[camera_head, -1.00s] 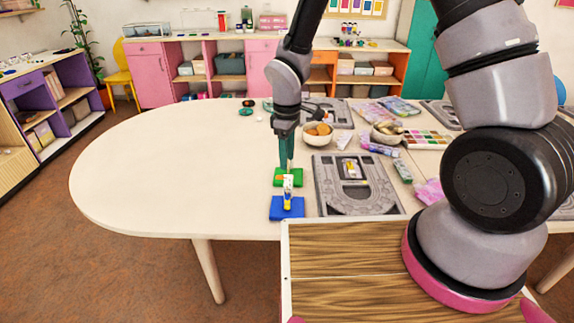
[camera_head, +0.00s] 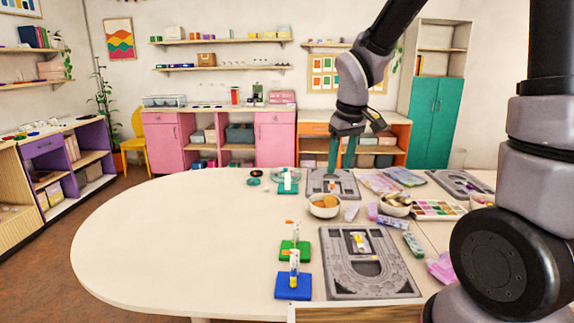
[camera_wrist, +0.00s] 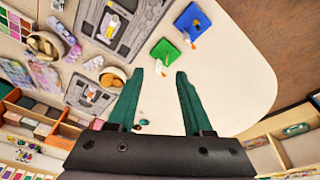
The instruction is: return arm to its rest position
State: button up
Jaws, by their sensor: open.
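My gripper (camera_head: 341,165) is open and empty, raised above the back part of the table, with its teal fingers pointing down. The wrist view also shows its two fingers (camera_wrist: 160,73) spread with nothing between them. A blue board (camera_head: 293,287) with an upright stack of pieces stands near the table's front edge. A green board (camera_head: 295,252) with a similar stack stands just behind it. A teal board (camera_head: 288,188) with a whitish upright piece stands farther back. My gripper is clear of all three boards.
A grey bead tray (camera_head: 335,275) lies right of the blue and green boards. A bowl of orange pieces (camera_head: 323,207), another bowl (camera_head: 397,205) and a colour palette (camera_head: 438,210) stand farther right. The left half of the pale table (camera_head: 170,240) is clear.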

jog(key=s+d+r+m+t, duration=0.2)
jog(key=s+d+r+m, duration=0.3)
jog(key=s+r, duration=0.2)
jog(key=s+d+r+m+t+y, duration=0.1)
jog(key=s+d+r+m+t, duration=0.1)
jog(key=s+d+r+m, duration=0.3)
notch_tip(320, 180, up, 4)
jog(key=shift+s+d+r+t, duration=0.25)
jog(key=shift+s+d+t, duration=0.15)
jog(key=shift+s+d, duration=0.45)
